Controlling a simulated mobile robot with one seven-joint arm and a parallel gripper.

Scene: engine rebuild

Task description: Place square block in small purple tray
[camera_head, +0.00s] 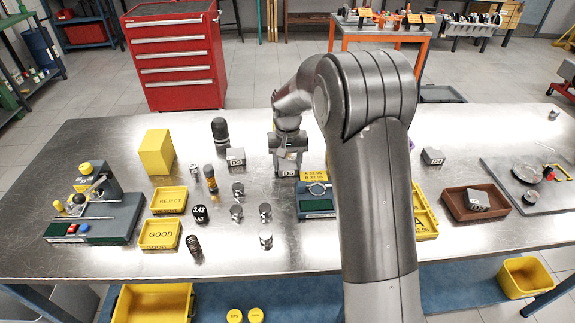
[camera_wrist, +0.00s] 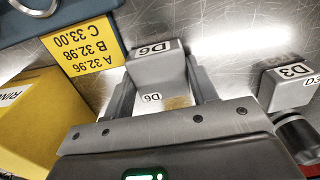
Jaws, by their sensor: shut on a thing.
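My gripper (camera_head: 288,160) is shut on a grey square block labelled D6 (camera_wrist: 155,68), with one finger on each side of it in the wrist view. The block shows small below the gripper in the head view (camera_head: 288,172). I cannot tell whether it touches the table. Other grey blocks stand apart: D3 (camera_head: 236,155) to the left and D4 (camera_head: 432,156) right of my arm. A reddish-brown tray (camera_head: 455,208) at the right holds another grey block (camera_head: 477,201).
The steel table (camera_head: 110,155) carries a yellow block (camera_head: 157,152), yellow REJECT (camera_head: 169,200) and GOOD (camera_head: 160,234) trays, and several small metal parts. A yellow label card (camera_wrist: 82,46) lies beside the held block. A grey board (camera_head: 533,183) with parts lies far right.

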